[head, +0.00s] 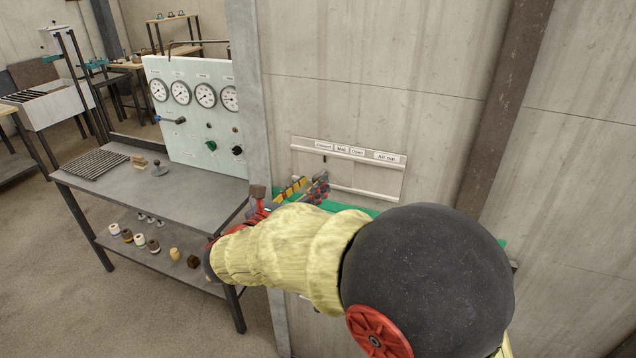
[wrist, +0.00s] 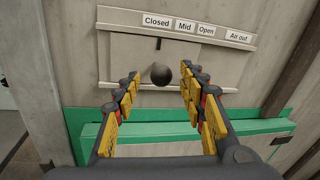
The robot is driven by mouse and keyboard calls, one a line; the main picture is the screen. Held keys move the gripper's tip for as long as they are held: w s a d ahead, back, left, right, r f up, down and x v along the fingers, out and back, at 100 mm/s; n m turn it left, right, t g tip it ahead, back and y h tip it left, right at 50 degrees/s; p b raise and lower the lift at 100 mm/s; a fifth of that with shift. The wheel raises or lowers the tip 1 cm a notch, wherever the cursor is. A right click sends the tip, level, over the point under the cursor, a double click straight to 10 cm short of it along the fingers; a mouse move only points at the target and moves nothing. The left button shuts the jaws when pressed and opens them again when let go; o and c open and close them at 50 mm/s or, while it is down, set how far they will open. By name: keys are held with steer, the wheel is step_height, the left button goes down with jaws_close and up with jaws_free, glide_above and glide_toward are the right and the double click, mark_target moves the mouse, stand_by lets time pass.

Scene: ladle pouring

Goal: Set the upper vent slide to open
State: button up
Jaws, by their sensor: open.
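The vent slide's panel (head: 375,180) is on the wall, with a label strip reading Closed, Mid, Open and Air out; it also shows in the wrist view (wrist: 225,65). A round dark knob (wrist: 160,74) stands out from it in the wrist view. A short dark pointer (wrist: 158,43) above the knob is under the right end of the Closed label (wrist: 157,21). My gripper (wrist: 161,76) is open, with one finger on each side of the knob and gaps visible. In the head view my gripper (head: 304,187) hides the knob.
A green ledge (wrist: 80,122) runs below the panel. A brown post (head: 508,90) stands to the right. A grey workbench (head: 150,190) and gauge board (head: 195,135) are at left. The bench's lower shelf holds several small objects.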

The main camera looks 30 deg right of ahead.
mark_target(314, 182)
steer(key=shift+b+x, duration=0.35)
steer(key=shift+x, duration=1.5)
steer(key=shift+s, duration=0.1)
steer(key=shift+c, duration=0.3)
jaws_close()
steer(key=shift+d, duration=0.1)
